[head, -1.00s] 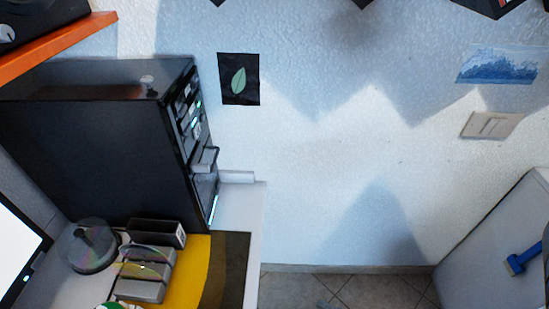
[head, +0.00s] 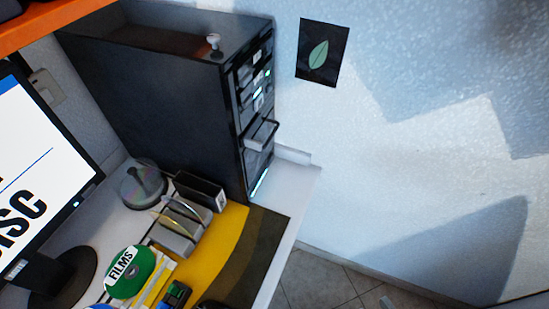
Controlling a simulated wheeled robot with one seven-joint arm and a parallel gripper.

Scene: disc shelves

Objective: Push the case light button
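The black computer case (head: 165,100) stands upright on the white desk in the left half of the head view. Its front panel (head: 257,95) faces right and shows at a steep angle, with several small slots and bluish-white lit spots. A light strip (head: 260,180) glows near the front's lower edge. A pale knob-like piece (head: 214,42) sits on top of the case. I cannot tell which part is the case light button. My gripper is not in view.
An open tray (head: 262,135) juts from the case front. A monitor (head: 40,165), a disc spindle (head: 143,185), a grey disc holder (head: 180,230) and a green disc (head: 130,272) crowd the desk. An orange shelf (head: 50,25) hangs upper left. Floor (head: 320,285) right of the desk looks clear.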

